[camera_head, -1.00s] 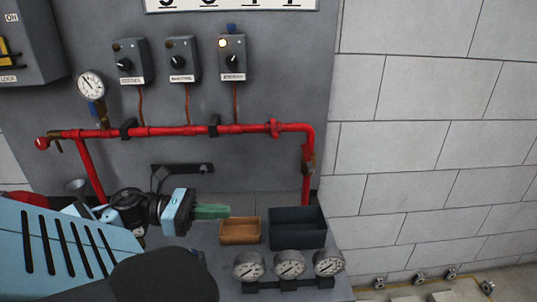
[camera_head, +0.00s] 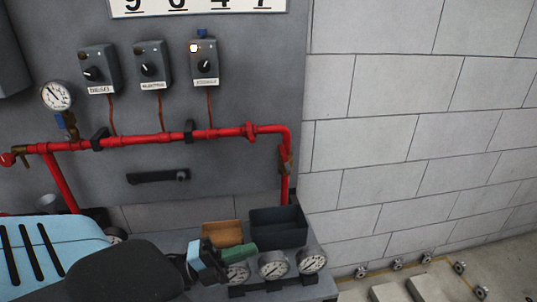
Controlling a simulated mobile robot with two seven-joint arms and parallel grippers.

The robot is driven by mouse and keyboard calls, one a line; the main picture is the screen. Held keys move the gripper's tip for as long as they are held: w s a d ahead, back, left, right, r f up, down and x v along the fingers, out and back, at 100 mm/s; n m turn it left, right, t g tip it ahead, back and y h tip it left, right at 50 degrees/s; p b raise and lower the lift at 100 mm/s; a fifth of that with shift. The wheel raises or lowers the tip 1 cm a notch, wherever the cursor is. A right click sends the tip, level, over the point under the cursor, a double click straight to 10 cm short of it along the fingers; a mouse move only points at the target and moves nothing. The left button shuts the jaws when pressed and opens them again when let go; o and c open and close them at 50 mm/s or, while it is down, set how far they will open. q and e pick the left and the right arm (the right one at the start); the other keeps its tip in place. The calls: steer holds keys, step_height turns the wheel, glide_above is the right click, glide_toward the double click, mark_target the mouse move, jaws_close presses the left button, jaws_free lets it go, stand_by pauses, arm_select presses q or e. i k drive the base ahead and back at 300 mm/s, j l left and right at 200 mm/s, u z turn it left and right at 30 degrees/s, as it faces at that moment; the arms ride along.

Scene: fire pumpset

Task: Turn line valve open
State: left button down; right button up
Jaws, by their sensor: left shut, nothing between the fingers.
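A red pipe (camera_head: 165,139) runs across the grey panel. A blue-handled valve (camera_head: 67,122) is below the wall gauge, and a brass fitting (camera_head: 20,152) is at the pipe's left end. I cannot tell which is the line valve. My left gripper (camera_head: 251,245), with green fingers and a light blue body, is shut and empty. It is below and left of the right fitting, apart from it, in front of the open boxes and partly over the gauges. My right gripper is not in view.
A tan box (camera_head: 222,232) and a dark box (camera_head: 279,232) stand on the grey bench. Several round gauges (camera_head: 274,264) line its front. Three switch boxes, one a lit-lamp box (camera_head: 204,63), hang above the pipe. A block wall (camera_head: 400,130) is right.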

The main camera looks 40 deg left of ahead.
mark_target(282, 150)
steer(key=i+j, duration=0.2)
steer(key=j, duration=0.2)
steer(key=i+j, duration=0.2)
steer(key=j, duration=0.2)
steer(key=i+j, duration=0.2)
steer(key=j, duration=0.15)
